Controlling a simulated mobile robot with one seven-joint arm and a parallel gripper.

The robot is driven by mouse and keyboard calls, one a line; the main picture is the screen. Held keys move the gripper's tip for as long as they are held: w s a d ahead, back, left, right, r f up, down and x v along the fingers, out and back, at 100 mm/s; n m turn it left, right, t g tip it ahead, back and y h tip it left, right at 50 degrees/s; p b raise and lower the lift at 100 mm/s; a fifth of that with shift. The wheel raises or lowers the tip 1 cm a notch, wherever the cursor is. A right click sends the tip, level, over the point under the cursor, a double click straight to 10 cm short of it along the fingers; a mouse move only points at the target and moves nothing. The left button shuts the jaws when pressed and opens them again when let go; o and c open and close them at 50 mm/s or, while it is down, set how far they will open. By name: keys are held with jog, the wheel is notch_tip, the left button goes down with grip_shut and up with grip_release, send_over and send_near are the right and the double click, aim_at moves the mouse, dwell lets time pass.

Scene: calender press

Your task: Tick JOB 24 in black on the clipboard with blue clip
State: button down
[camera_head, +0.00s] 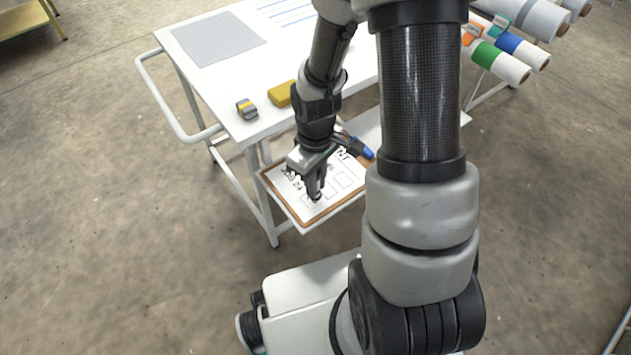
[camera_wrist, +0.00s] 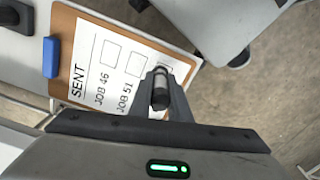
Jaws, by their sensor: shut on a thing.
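The clipboard (camera_wrist: 64,35) has a brown board, a white sheet (camera_wrist: 90,40) and a blue clip (camera_wrist: 50,57) at its left end in the wrist view. The sheet reads SENT, JOB 46 and JOB 51, with empty boxes beside both jobs. A further box (camera_wrist: 166,68) is partly covered by my gripper (camera_wrist: 160,88), and its label is hidden. My gripper is shut on a dark marker (camera_wrist: 160,98) with a grey band. In the head view my gripper (camera_head: 315,195) is over the sheet; the blue clip (camera_head: 368,153) shows at right. I cannot tell whether the tip touches.
The clipboard (camera_head: 303,229) lies on a lower shelf of the white table (camera_head: 205,88). Coloured rolls (camera_head: 500,62) lie at upper right.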

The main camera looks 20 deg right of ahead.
jog(key=shift+r, duration=0.1)
notch_tip(320, 180, up, 6)
jog(key=p, duration=0.5)
jog(key=shift+w, duration=0.2)
dwell(0.5)
